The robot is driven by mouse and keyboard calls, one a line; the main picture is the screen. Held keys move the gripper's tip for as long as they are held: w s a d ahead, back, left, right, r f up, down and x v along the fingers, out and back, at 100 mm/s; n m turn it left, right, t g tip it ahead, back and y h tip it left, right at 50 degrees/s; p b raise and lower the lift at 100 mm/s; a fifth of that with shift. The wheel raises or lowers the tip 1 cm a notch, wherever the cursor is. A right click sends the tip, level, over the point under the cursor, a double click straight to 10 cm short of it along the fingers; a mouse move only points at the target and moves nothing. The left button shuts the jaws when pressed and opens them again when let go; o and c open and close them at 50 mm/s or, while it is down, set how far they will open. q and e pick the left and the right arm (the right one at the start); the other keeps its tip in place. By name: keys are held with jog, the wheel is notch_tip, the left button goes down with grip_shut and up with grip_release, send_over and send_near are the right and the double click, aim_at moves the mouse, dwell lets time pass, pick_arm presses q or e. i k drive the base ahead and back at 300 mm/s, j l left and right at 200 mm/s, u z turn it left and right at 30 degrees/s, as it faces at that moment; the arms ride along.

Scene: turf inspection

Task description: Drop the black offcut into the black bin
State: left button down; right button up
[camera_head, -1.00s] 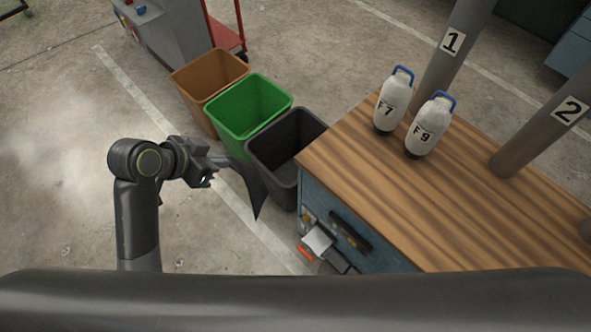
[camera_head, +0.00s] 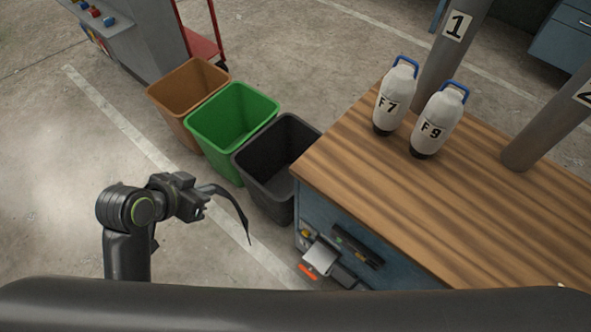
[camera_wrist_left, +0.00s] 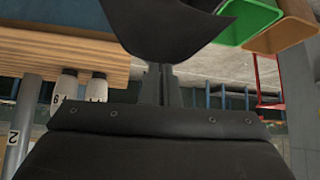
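The black offcut (camera_head: 232,205) is a thin, curved dark sheet that hangs from my left gripper (camera_head: 203,192). In the left wrist view the offcut (camera_wrist_left: 170,25) fills the top middle, and the fingers of my left gripper (camera_wrist_left: 161,84) are shut on its edge. The black bin (camera_head: 267,188) stands on the floor to the right of the offcut, against the workbench. Its inside looks empty where it shows. The offcut is left of the bin's rim in the head view, apart from it. My right gripper is not in view.
A green bin (camera_head: 235,120) and a brown bin (camera_head: 188,100) stand in a row behind the black bin. The wooden workbench (camera_head: 440,210) is at the right with two white bottles (camera_head: 395,97) on it. Open floor lies at the left.

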aim_at(263, 164)
jog(key=i+j+z, duration=0.5)
jog(key=j+z, duration=0.25)
jog(key=j, duration=0.2)
jog(key=i+j+z, duration=0.15)
jog(key=j+z, duration=0.2)
jog(key=j, duration=0.2)
jog(key=i+j+z, duration=0.1)
jog(key=j+z, duration=0.25)
jog(key=j, duration=0.25)
jog(key=j+z, duration=0.4)
jog(key=j, duration=0.25)
